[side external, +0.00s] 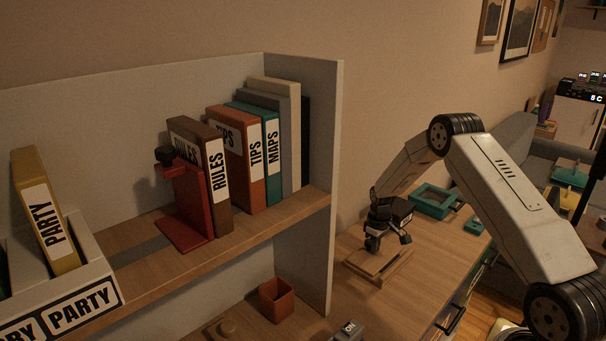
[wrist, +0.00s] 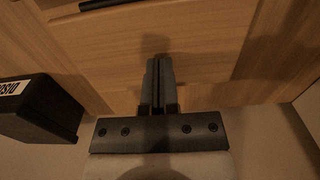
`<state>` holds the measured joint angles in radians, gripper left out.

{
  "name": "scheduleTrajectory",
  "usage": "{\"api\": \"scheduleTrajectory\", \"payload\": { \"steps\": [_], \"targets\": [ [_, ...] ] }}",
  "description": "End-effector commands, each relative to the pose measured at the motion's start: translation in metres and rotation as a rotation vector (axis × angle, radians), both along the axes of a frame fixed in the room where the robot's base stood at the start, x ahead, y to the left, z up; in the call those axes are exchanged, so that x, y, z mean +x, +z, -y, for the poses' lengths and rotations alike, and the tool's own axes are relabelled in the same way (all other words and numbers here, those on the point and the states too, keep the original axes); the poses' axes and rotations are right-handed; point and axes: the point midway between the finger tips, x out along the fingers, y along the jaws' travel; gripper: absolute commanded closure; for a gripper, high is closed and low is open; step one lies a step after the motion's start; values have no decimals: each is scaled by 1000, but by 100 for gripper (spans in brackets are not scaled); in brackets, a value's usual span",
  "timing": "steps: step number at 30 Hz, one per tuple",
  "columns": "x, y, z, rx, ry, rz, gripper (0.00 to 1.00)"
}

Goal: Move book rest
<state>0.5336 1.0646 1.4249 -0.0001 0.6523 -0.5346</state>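The book rest is out of the wrist view.
Several books, including TIPS (side external: 243,160) and MAPS (side external: 271,150), lean right of the book rest. A box labelled PARTY (side external: 85,305) stands at the shelf's left. A grey panel (side external: 318,190) separates shelf and desk. A wooden tray (side external: 365,262) lies beneath my gripper. The wrist view shows a black box (wrist: 38,108).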

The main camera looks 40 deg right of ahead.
Motion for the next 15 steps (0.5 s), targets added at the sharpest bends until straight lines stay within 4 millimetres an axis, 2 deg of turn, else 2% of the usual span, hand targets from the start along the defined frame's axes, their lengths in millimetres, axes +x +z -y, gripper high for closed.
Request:
{"api": "scheduleTrajectory", "payload": {
  "steps": [3, 15],
  "targets": [
    [15, 0, -1, -1, 2, 2, 100],
    [54, 0, 0, -1, 2, 2, 100]
  ]
}}
